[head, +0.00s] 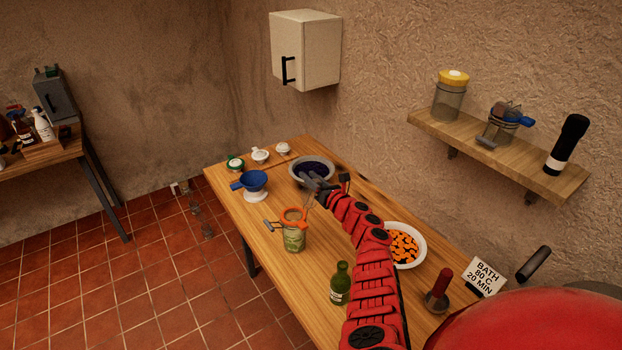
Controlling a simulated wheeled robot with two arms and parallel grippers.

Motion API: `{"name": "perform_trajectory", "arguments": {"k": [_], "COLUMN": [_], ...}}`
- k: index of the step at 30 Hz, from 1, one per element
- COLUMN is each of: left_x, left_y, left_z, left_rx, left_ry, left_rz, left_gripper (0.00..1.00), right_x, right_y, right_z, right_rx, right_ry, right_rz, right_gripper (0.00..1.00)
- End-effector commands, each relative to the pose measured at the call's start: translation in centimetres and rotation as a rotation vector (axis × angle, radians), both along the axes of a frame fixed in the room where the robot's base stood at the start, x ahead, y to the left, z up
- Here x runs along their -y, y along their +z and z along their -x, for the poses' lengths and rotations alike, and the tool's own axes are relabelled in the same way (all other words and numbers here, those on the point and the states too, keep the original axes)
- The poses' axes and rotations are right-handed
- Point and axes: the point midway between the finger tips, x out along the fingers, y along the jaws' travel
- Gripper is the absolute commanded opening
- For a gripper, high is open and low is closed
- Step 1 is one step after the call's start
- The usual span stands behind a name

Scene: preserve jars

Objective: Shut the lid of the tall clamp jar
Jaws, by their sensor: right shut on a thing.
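The tall clamp jar (294,238) stands upright near the left edge of the wooden table. It has greenish contents, an orange ring at its mouth and a wire clamp sticking out to the left. Its lid (309,200) appears raised at the back of the mouth, partly hidden. My right gripper (310,181) is just behind and above the jar, in front of the dark bowl. It is shut, apparently on the raised lid, though the contact is too small to see clearly. My left gripper is not in view.
A blue funnel (254,182) stands left of the jar, a bowl of dark contents (296,167) behind. A green bottle (340,285), a plate of orange pieces (421,258) and a red-handled tool (439,290) are nearer. A shelf (430,122) holds more jars.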

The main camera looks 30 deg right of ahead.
Motion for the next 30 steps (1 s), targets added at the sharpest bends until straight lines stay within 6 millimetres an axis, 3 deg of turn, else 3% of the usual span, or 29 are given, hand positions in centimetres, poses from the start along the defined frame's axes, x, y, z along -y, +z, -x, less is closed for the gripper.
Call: {"name": "perform_trajectory", "arguments": {"k": [18,30], "left_x": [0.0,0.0], "left_y": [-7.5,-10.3], "left_z": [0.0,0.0], "left_rx": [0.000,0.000], "left_ry": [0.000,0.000], "left_rz": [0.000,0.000], "left_gripper": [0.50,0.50], "right_x": [-3.8,-5.5], "right_y": [0.2,0.7], "right_z": [0.3,0.5], "right_rx": [0.037,0.056], "right_ry": [0.004,0.004], "right_rz": [0.385,0.568], "right_gripper": [0.00,0.00]}}
